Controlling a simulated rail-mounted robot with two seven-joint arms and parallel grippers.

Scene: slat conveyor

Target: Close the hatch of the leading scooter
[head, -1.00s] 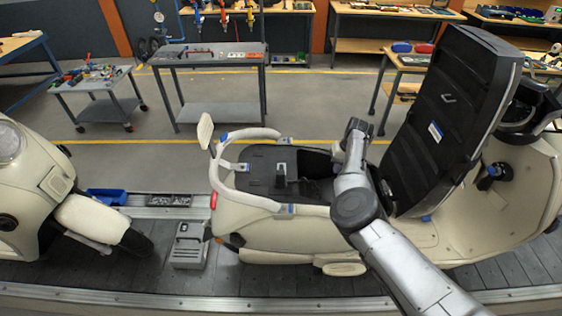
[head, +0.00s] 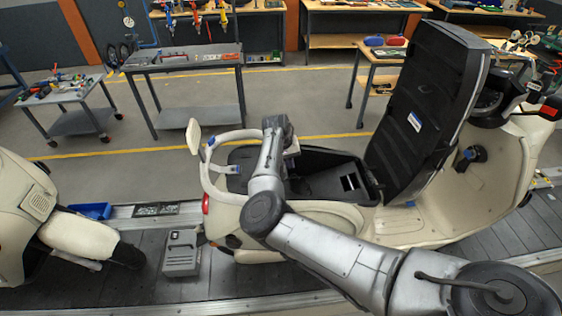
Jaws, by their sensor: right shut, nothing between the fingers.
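The cream scooter (head: 420,220) on the right has its hatch (head: 428,110) standing up, a tall black panel tilted slightly back. The open compartment (head: 335,180) below it is dark and uncovered. My right gripper (head: 279,128) is shut and empty, above the rear part of the scooter near the cream grab rail (head: 215,185). It is left of the hatch and apart from it. My arm hides part of the scooter's rear and side. My left gripper is not in view.
A second cream scooter (head: 30,205) stands behind on the left of the slat conveyor (head: 110,287). A grey box (head: 181,255) and a blue tray (head: 90,211) lie between them.

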